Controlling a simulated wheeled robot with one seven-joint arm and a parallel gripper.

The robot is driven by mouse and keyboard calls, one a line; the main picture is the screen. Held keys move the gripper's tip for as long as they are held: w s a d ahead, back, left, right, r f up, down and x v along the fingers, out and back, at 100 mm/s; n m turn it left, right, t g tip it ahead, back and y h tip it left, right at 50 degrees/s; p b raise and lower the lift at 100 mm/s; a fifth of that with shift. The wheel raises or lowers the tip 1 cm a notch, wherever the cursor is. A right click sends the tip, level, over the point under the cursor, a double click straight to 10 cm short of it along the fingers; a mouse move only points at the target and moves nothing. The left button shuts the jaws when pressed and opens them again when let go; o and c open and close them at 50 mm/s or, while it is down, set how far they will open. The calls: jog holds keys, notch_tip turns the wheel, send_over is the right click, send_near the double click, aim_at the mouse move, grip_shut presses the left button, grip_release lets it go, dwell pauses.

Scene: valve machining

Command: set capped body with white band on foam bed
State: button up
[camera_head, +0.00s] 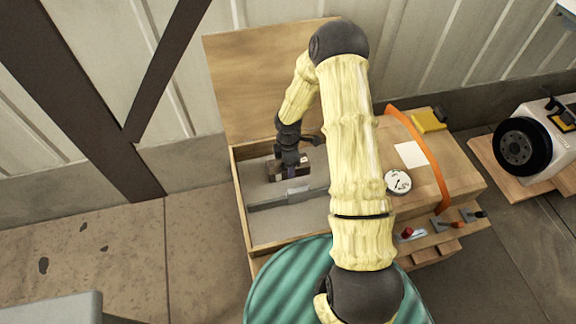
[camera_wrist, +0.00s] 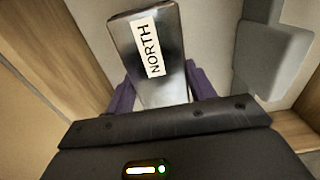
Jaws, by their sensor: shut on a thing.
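My gripper (camera_wrist: 155,95) is shut on a grey metal body (camera_wrist: 170,75) in the wrist view. The body has a white label reading NORTH, and purple fingers stand on both sides of it. I cannot tell its cap or a white band around it. In the head view my gripper (camera_head: 290,172) reaches down inside an open wooden crate, towards its back. The pale foam bed (camera_head: 265,226) lines the crate floor. I cannot tell whether the held body touches the foam.
A raised grey bar (camera_head: 275,201) crosses the foam in front of my gripper and a grey block (camera_wrist: 271,52) shows in the wrist view. The crate's wooden lid (camera_head: 255,85) stands open behind. Right of the arm are a dial gauge (camera_head: 398,182) and an orange strap (camera_head: 430,160).

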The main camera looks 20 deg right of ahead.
jog(key=shift+f, duration=0.2)
jog(key=o, duration=1.6)
jog(key=shift+o, duration=0.2)
notch_tip(320, 180, up, 12)
jog(key=p, duration=0.4)
jog(key=shift+r+p, duration=0.15)
jog(key=shift+p, duration=0.25)
jog(key=s+r+m+t, duration=0.2)
jog(key=s+r+m, duration=1.5)
jog(key=r+m, duration=0.1)
jog(key=shift+s+r+t, duration=0.3)
